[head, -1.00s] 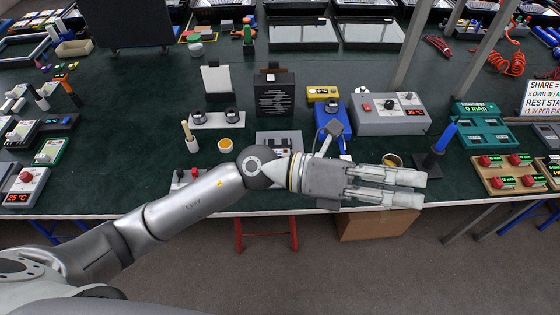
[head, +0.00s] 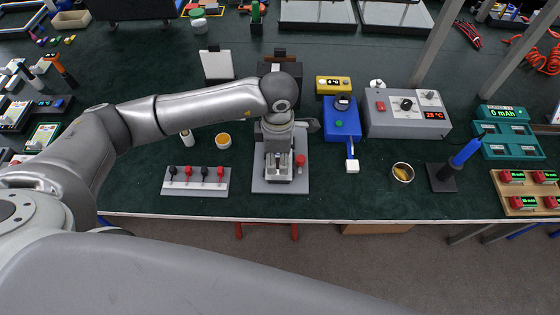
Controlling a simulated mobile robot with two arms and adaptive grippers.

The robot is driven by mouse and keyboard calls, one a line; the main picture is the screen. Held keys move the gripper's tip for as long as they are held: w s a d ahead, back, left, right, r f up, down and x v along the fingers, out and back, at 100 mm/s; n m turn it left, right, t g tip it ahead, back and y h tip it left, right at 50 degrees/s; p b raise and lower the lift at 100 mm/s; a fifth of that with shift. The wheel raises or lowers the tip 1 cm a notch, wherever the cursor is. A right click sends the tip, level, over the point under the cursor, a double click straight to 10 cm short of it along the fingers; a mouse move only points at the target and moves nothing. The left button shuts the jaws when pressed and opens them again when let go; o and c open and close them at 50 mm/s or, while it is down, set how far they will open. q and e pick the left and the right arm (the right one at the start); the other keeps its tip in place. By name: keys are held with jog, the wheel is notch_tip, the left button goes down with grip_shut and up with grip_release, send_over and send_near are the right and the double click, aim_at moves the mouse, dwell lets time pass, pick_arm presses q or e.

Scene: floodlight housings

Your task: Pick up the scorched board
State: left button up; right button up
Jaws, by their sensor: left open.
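My left gripper (head: 279,172) points down over a grey plate fixture (head: 262,185) near the table's front edge. Its fingers are apart, one on each side of a small pale part of the fixture, though I cannot tell whether they touch anything. A red knob (head: 300,160) stands at the fixture's right. I cannot make out a scorched board; the gripper and wrist cover the middle of the fixture. My right gripper is not in view.
A strip with black and red plugs (head: 196,181) lies left of the fixture. A blue device (head: 341,124) with a white-ended lever stands right, beside a grey control box (head: 405,115). A round bowl (head: 402,172) and a blue-handled tool (head: 466,153) sit farther right.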

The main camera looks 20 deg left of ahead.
aim_at(278, 172)
pick_arm(q)
jog(key=shift+f, duration=0.95)
jog(key=shift+w+f+p, duration=0.1)
jog(key=shift+f+p, duration=0.2)
notch_tip(278, 172, down, 4)
jog(key=shift+f+p, duration=0.1)
jog(key=shift+p, duration=0.75)
jog(key=shift+w+f, duration=0.1)
jog(key=shift+f, duration=0.25)
jog(key=shift+c, duration=0.3)
jog(key=c, duration=0.5)
grip_shut()
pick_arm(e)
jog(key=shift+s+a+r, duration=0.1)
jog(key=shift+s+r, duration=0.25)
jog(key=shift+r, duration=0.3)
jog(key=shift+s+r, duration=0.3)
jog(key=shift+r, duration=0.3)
